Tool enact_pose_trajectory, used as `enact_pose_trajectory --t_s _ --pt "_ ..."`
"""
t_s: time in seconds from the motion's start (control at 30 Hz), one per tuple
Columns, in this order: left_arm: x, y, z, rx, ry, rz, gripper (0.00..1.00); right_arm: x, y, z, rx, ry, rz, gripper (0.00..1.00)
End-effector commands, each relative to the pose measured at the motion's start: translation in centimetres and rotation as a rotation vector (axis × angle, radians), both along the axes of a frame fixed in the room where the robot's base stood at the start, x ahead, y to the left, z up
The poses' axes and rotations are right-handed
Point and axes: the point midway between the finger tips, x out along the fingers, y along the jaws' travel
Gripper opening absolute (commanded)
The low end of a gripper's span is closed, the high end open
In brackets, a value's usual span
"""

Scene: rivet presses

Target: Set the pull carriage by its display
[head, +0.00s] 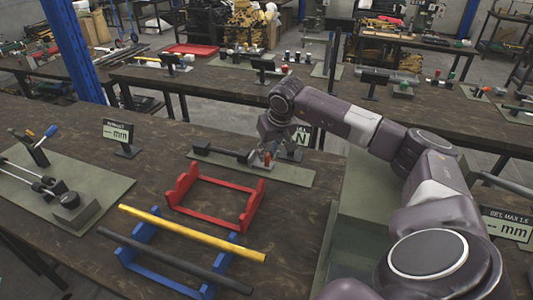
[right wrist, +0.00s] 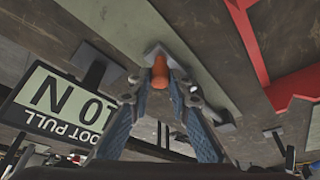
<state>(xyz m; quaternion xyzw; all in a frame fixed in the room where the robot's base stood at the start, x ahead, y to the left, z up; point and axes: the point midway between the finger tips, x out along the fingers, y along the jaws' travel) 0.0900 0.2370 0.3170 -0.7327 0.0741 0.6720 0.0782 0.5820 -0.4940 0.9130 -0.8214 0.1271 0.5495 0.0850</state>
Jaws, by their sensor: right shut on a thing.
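The pull carriage stands on a grey-green plate (head: 296,175) on the bench, and its orange knob (right wrist: 160,72) sits between my right gripper's fingertips. My right gripper (head: 271,153) is shut on this knob and hides much of the carriage. A black bar (head: 222,152) lies along the plate to the left of the gripper. The display (head: 303,133) stands behind the gripper, mostly hidden in the head view. In the right wrist view the display (right wrist: 60,105) is upside down and shows an "N" with a 0 beside it. My left gripper is out of view.
A red cradle (head: 215,202) is in front of the plate. A blue rack (head: 140,243) with yellow and black bars stands nearer. Another plate (head: 100,190) with a device and a display (head: 118,131) is at left.

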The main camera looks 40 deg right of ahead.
Motion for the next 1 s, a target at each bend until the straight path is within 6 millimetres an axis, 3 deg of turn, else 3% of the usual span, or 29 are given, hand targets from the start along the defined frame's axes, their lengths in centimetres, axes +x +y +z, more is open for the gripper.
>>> enact_pose_trajectory --t_s 0.33,0.37,0.5,0.83,1.0 --pt "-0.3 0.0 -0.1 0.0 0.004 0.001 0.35 -0.6 -0.4 0.0 -0.002 0.003 -0.001 0.0" --pt "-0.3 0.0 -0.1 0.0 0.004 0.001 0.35 -0.6 -0.4 0.0 -0.001 0.002 -0.001 0.21" --pt "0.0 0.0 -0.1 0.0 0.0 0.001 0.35 -0.6 -0.4 0.0 -0.001 0.002 -0.001 0.35" --pt "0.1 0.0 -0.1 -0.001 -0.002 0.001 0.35 -0.8 -0.4 0.3 -0.003 0.002 0.0 0.35" --pt "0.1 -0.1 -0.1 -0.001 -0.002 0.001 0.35 -1.5 -0.1 2.6 -0.003 -0.002 0.001 0.35"
